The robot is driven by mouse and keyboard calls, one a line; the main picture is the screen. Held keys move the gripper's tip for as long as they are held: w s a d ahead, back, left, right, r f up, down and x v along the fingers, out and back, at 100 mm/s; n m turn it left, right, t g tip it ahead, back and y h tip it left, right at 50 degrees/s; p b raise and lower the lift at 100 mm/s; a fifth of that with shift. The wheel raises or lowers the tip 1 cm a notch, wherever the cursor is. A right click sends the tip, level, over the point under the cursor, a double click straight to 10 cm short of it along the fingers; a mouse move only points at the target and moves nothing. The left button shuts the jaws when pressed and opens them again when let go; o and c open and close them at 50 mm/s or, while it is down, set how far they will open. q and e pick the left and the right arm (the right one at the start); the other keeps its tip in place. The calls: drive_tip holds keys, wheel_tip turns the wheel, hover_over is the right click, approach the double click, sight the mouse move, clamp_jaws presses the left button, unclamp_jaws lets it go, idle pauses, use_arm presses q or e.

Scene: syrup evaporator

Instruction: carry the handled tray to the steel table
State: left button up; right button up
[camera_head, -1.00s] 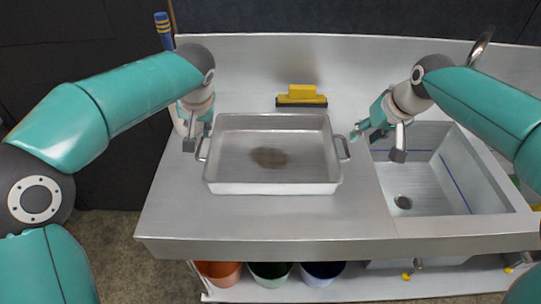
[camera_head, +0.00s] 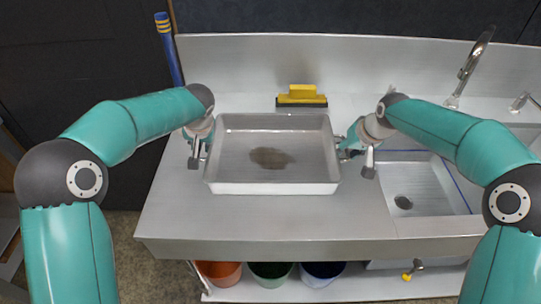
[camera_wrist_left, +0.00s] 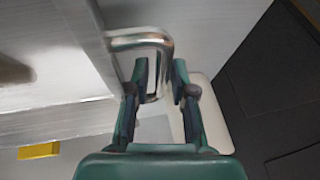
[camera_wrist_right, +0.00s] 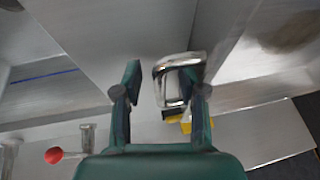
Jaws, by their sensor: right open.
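The handled tray (camera_head: 240,187), a shallow grey metal pan with a dark brown patch inside, rests level on a steel worktop (camera_head: 270,225). My left gripper (camera_head: 203,151) is at its left handle; in the left wrist view the handle (camera_wrist_left: 162,50) lies between the fingers (camera_wrist_left: 160,80), but whether they press on it is unclear. My right gripper (camera_head: 343,150) is at the right handle. In the right wrist view the open fingers (camera_wrist_right: 163,85) straddle the bar of that handle (camera_wrist_right: 160,88), with a gap at the left finger. No separate steel table is identifiable.
A yellow and black block-like tool (camera_head: 302,97) stands behind the tray. A sink (camera_head: 425,190) with a faucet (camera_head: 470,68) is to the right. A blue pole (camera_head: 168,50) stands behind at left. Buckets (camera_head: 270,273) sit below. The worktop in front of the tray is clear.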

use_arm(q)
drive_tip(key=c, duration=0.4)
use_arm(e)
drive_tip(key=c, duration=0.4)
use_arm(q)
clamp_jaws()
use_arm(e)
clamp_jaws()
use_arm(q)
drive_tip(key=shift+w+r, duration=0.1)
use_arm(e)
drive_tip(key=shift+r, duration=0.15)
